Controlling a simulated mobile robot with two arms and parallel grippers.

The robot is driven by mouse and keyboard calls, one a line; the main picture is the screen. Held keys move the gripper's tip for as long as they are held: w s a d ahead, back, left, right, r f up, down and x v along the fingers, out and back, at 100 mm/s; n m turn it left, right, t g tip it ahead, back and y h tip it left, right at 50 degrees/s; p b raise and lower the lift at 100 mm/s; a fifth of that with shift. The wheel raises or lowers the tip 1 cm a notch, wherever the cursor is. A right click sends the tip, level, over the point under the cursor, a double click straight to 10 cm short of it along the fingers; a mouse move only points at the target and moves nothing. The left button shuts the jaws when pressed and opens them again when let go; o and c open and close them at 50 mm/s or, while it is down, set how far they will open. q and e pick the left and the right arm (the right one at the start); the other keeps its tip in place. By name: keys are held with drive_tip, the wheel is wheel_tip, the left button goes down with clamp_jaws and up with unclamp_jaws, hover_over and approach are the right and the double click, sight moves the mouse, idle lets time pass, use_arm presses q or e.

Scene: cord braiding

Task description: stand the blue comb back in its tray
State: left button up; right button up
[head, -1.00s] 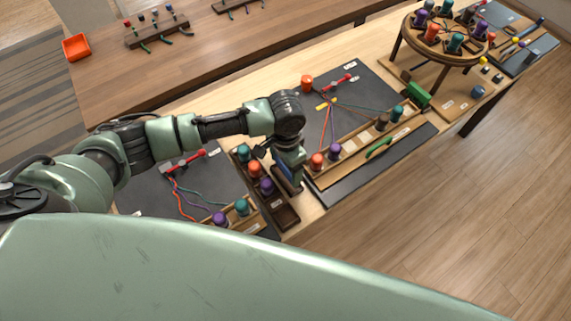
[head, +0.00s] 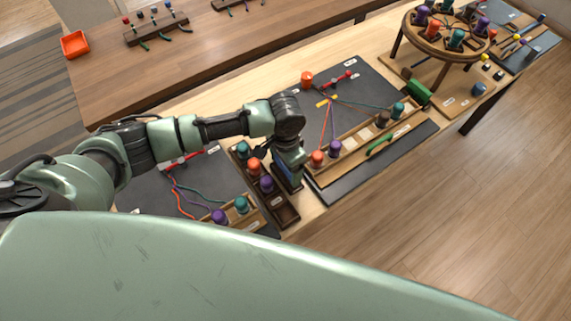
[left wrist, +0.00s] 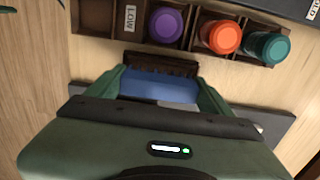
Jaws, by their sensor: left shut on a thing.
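My left gripper (head: 284,170) points down between the two dark work mats. In the left wrist view its fingers (left wrist: 160,87) are closed on the blue comb (left wrist: 158,88), seen as a blue bar between them. In the head view only a small blue patch of the comb shows below the wrist. My right gripper is not in view.
A brown compartment box (head: 283,213) stands close beside the gripper, holding teal, orange and purple (left wrist: 165,25) bobbins. Mats with cords lie left and right (head: 355,85). A round braiding stand (head: 445,45) is at the upper right. An orange bin (head: 75,44) is far left.

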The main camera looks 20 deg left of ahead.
use_arm(q)
drive_tip(key=shift+f, duration=0.65)
drive_tip(key=o, duration=1.3)
drive_tip(key=shift+r+b, duration=0.8)
drive_tip(key=shift+r, duration=3.15)
